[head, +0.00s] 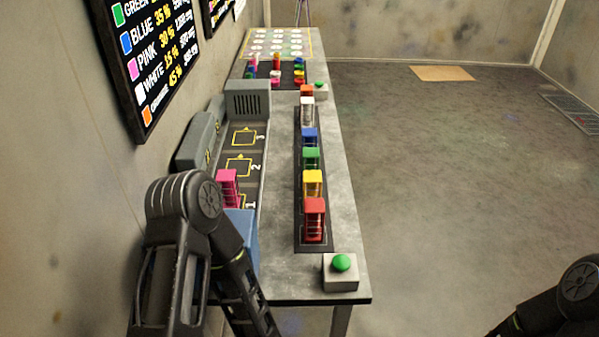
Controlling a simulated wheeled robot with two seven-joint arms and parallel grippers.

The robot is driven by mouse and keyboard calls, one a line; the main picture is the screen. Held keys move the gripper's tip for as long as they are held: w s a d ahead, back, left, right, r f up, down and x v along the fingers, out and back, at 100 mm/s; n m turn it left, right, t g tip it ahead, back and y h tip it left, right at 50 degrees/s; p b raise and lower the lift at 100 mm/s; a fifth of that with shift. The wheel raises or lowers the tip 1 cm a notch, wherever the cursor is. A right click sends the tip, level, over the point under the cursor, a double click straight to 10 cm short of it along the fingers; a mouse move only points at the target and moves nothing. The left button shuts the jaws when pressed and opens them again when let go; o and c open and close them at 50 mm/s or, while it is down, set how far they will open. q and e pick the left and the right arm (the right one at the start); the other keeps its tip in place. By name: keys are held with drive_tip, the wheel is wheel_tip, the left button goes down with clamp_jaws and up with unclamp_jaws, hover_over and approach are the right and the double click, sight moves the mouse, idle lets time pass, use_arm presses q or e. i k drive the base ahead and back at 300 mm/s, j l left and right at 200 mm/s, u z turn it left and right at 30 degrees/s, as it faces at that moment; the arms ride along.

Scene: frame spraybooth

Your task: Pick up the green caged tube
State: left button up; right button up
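The green caged tube (311,159) stands upright in a row on a dark strip along the table's right side. The blue caged tube (310,137) is just behind it and the yellow caged tube (312,184) just in front. Nothing covers its top. My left arm comes in at the lower left, in front of the row and to its left; its gripper is out of the picture. Only a part of my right arm shows in the bottom right corner, and its gripper is also out of the picture.
A red caged tube (314,220) is nearest in the row; white and orange ones stand farther back. A pink one (227,188) is at left, by numbered slots. A green button box (341,271) sits at the table's near corner.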

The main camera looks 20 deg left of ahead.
sight(309, 155)
drive_tip(key=i+l+z, duration=0.1)
drive_tip(key=z, duration=0.35)
drive_tip(key=i+l+z, duration=0.1)
drive_tip(key=z, duration=0.3)
drive_tip(key=i+l+z, duration=0.1)
drive_tip(key=z, duration=0.35)
drive_tip(key=i+z, duration=0.1)
drive_tip(key=z, duration=0.3)
drive_tip(key=i+u, duration=0.1)
drive_tip(key=i, duration=0.5)
drive_tip(key=i+l+u, duration=0.15)
drive_tip(key=i+u, duration=0.2)
drive_tip(key=u, duration=0.65)
drive_tip(key=i+l+u, duration=0.1)
drive_tip(key=u, duration=0.4)
drive_tip(key=l+u, duration=0.25)
drive_tip(key=u, duration=0.25)
